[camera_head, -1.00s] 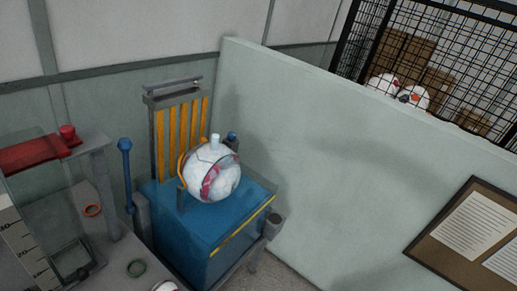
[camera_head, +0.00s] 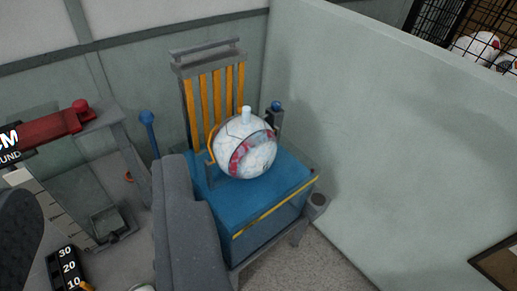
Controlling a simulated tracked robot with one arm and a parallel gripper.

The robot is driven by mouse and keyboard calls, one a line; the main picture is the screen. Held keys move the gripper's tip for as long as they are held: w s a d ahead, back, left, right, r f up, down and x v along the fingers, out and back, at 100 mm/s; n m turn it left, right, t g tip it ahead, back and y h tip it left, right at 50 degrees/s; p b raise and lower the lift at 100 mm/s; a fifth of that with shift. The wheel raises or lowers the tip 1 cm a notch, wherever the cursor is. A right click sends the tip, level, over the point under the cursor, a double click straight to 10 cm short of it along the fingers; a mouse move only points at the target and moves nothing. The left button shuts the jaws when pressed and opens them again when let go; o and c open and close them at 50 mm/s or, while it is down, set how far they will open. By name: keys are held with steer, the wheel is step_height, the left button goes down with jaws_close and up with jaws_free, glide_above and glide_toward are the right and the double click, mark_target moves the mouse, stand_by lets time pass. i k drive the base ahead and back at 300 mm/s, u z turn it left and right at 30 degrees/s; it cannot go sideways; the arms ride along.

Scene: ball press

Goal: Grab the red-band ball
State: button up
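The ball with the red band (camera_head: 238,158) is white with dark seams and a curved red stripe. It rests on the blue top of the press (camera_head: 269,193), in front of the yellow-slatted back. A small white cylinder stands at its top, and a clear curved piece seems to lie around its front. My gripper (camera_head: 97,185) shows as a grey finger in front of the press's left side and a dark finger at the left edge. The two fingers are wide apart with nothing between them. The ball is beyond them, to the right, untouched.
A bench with a red bar (camera_head: 45,136) and a ruler scale (camera_head: 50,205) stands at left. A blue-knobbed lever (camera_head: 149,120) is left of the press. A pale partition (camera_head: 400,130) closes off the right. White balls (camera_head: 474,48) sit in a black mesh cage at top right.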

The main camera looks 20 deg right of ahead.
mark_target(244, 146)
steer(key=z, duration=0.1)
steer(key=i, duration=1)
steer(key=u, duration=0.05)
